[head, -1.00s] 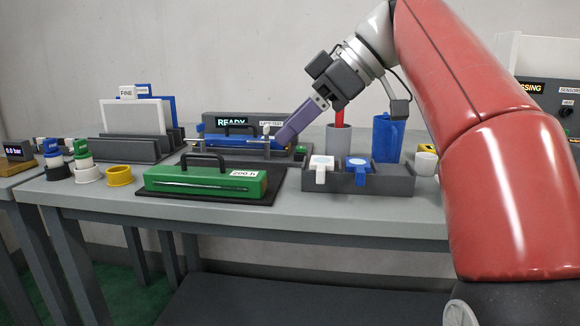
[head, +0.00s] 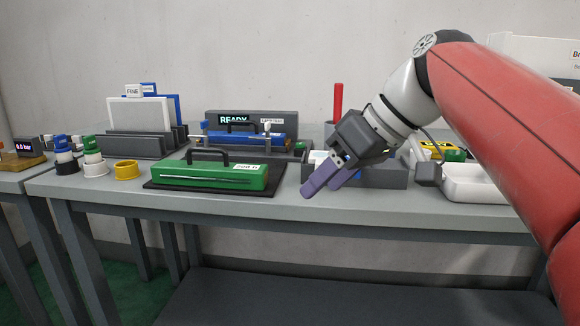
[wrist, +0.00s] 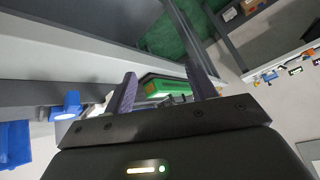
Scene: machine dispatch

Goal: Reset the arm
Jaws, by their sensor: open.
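My gripper (head: 322,182) is open and empty, with purple fingers pointing down and left. In the head view it hangs above the front of the table, in front of the dark grey holder and right of the green case. In the wrist view the two fingers (wrist: 160,92) are spread apart. The green case (wrist: 165,87) shows between and beyond them, with nothing gripped.
The green case (head: 210,175) lies on a black mat. Behind it is a blue case (head: 240,138) at the READY unit (head: 233,119). A yellow ring (head: 126,170) and small bottles stand left. A white tray (head: 475,185) is at right. The dark holder (head: 388,178) is close behind my gripper.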

